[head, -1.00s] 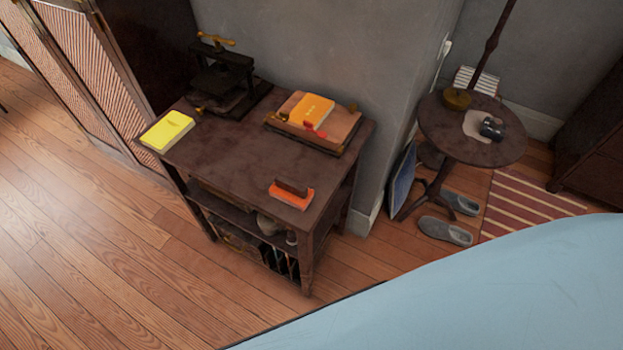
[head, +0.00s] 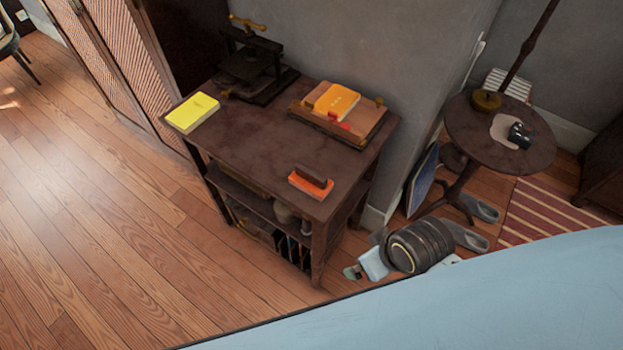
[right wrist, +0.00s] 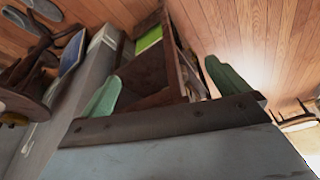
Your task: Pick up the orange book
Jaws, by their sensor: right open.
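An orange book (head: 336,101) lies on a wooden board at the back right of the dark wooden table (head: 250,140) in the head view. A red-orange flat item (head: 312,187) with a dark block on it lies near the table's front right corner. My right gripper (head: 363,256) is beyond the table's front right side, apart from the book and lower in the picture. In the right wrist view its two green fingers (right wrist: 165,88) stand wide apart with nothing held. The orange book cannot be made out in that view. My left gripper is not in view.
A yellow book (head: 192,112) lies at the table's left corner, with a dark press (head: 250,70) behind. A round side table (head: 500,140) stands to the right, shoes beneath it. A grey wall rises behind the table.

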